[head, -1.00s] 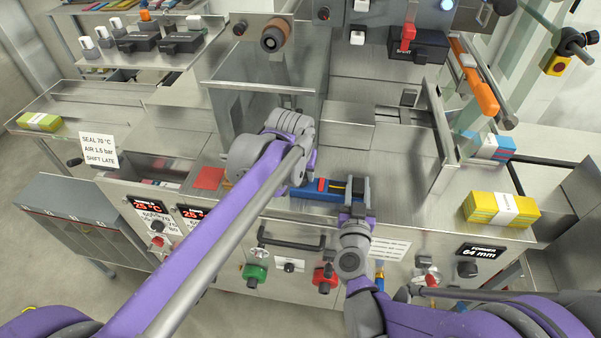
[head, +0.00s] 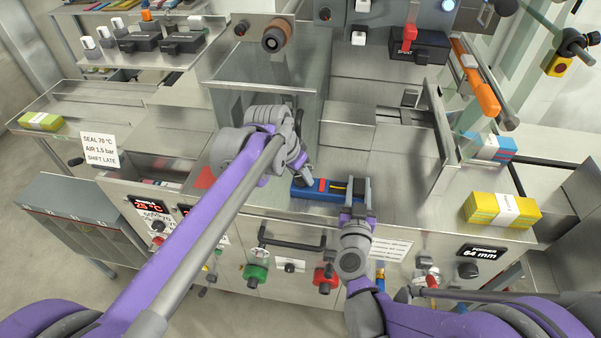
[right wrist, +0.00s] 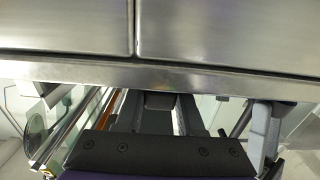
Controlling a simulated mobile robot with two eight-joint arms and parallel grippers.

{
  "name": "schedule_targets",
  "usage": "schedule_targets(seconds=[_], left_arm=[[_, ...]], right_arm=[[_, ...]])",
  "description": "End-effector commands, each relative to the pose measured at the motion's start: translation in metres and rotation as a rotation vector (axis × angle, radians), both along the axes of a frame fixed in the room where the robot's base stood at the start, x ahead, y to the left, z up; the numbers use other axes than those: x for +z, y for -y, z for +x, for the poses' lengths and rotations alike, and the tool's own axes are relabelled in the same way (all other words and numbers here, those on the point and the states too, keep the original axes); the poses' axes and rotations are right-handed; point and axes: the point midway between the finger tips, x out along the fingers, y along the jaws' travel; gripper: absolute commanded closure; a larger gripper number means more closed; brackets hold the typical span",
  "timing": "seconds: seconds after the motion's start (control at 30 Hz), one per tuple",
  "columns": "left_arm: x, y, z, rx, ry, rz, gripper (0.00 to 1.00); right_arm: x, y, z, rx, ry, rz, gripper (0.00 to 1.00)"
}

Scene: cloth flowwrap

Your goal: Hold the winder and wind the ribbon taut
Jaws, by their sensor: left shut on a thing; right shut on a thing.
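My left gripper (head: 305,177) reaches down from the left and is shut at the winder's left end. What exactly its fingertips pinch is too small to tell. I cannot make out the ribbon separately from the yellow strip. The right wrist view shows steel panels and a dark screwed plate, not the winder clearly.
A clear upright panel (head: 258,85) stands behind my left wrist. A yellow pack (head: 501,210) sits at the bench's right. Knobs, including a green one (head: 256,273) and a red one (head: 324,277), project from the front. The bench (head: 395,150) right of centre is bare.

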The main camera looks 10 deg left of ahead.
Motion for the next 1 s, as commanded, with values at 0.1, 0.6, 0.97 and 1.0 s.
schedule_targets(seconds=[0.1,0.6,0.97,1.0], left_arm=[[-0.001,0.0,0.0,-0.008,-0.002,0.001,1.0],[0.0,0.0,0.0,-0.007,-0.001,0.0,0.21],[0.005,-0.002,-0.002,-0.005,0.0,0.0,0.21],[0.01,-0.003,-0.003,-0.005,0.0,0.0,0.21]], right_arm=[[0.0,0.001,0.0,-0.002,0.0,0.001,1.0],[0.0,0.0,0.0,-0.001,0.0,0.0,1.0],[0.0,0.0,0.0,0.0,0.0,0.0,1.0],[0.0,0.0,0.0,0.0,0.0,0.0,1.0]])
